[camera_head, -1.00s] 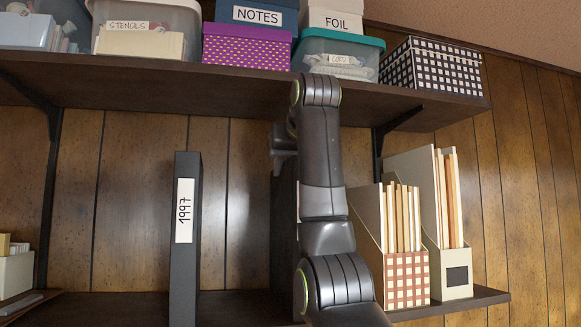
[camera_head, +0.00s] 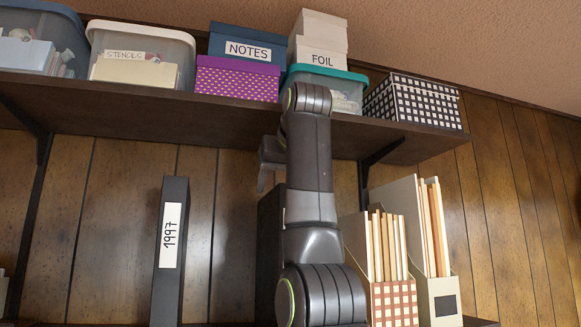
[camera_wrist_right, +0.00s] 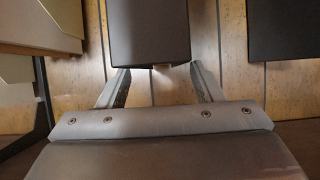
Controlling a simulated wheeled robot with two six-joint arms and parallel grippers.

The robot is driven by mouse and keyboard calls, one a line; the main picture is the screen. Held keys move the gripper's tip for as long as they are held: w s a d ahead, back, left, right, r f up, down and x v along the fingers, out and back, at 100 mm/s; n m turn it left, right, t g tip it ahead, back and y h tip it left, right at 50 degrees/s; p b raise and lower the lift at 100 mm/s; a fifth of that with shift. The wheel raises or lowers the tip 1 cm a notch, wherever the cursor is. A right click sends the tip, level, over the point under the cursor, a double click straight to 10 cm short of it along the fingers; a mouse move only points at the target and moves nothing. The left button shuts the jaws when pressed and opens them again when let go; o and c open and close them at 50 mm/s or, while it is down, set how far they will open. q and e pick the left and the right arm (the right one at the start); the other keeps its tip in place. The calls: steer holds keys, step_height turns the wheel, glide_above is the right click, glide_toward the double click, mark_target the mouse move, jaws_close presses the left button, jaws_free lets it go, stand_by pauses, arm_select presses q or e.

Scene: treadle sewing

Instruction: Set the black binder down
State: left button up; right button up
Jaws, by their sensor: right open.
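A black binder (camera_head: 268,255) stands upright on the lower shelf, partly hidden behind my right arm in the head view. In the right wrist view its dark end (camera_wrist_right: 150,35) is in front of the open jaws. My right gripper (camera_wrist_right: 158,78) is open and empty, with one finger toward each side of the binder. In the head view the gripper (camera_head: 271,155), partly hidden by my arm, is just above the binder's top. I cannot tell whether a finger touches it. My left gripper is not in view.
A black binder labelled 1997 (camera_head: 170,250) stands to the left, with a gap between. File holders (camera_head: 393,300) with papers stand close on the right. The upper shelf (camera_head: 220,115), lined with boxes and bins, is just above the gripper.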

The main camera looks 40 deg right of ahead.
steer(key=b+v, duration=0.2)
steer(key=v, duration=0.6)
steer(key=shift+s, duration=0.2)
stand_by(0.4)
